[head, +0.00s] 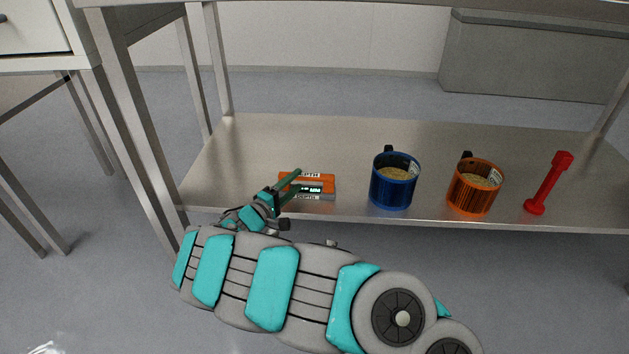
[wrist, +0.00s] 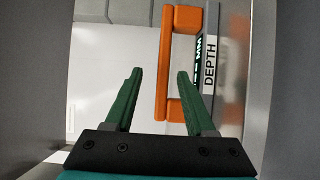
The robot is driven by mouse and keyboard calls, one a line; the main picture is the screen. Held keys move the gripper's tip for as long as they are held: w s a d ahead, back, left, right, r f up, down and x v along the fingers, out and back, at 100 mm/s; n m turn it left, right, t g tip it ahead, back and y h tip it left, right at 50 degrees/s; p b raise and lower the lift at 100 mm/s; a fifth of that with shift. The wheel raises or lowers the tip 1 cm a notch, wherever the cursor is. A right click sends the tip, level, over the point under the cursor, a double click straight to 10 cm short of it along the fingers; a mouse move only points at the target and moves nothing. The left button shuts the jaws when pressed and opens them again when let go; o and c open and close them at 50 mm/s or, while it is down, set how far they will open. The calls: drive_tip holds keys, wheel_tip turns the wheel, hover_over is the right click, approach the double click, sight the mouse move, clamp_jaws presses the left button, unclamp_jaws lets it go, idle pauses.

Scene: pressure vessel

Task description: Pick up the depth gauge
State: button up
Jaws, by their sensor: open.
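The depth gauge (head: 322,182) lies near the front edge of the metal shelf, left of the mugs. It has an orange handle, a grey body, a lit display and a "DEPTH" label. In the wrist view the gauge (wrist: 164,60) shows its long orange handle bar upright in the picture, with the labelled body to its right. My gripper (head: 289,186) reaches over the gauge's left side. In the wrist view my gripper (wrist: 159,73) is open and empty. Its green fingers appear on either side of the handle bar; whether they are down at its height I cannot tell.
A blue mug-like container (head: 394,186) and an orange one (head: 474,191) stand to the right, then a red tool (head: 547,185). The shelf (head: 300,140) is clear behind the gauge. Metal legs (head: 150,150) stand at the left, and the table top is above.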

sight(309, 174)
drive_tip(key=shift+x, duration=1.25)
drive_tip(key=x, duration=0.4)
drive_tip(key=shift+s+d+f+b, duration=0.1)
drive_tip(key=shift+d+f+b, duration=0.25)
drive_tip(key=shift+d+b, duration=0.05)
drive_tip(key=shift+w+d+r, duration=0.1)
drive_tip(key=shift+w+d, duration=0.1)
drive_tip(key=shift+w, duration=0.2)
clamp_jaws()
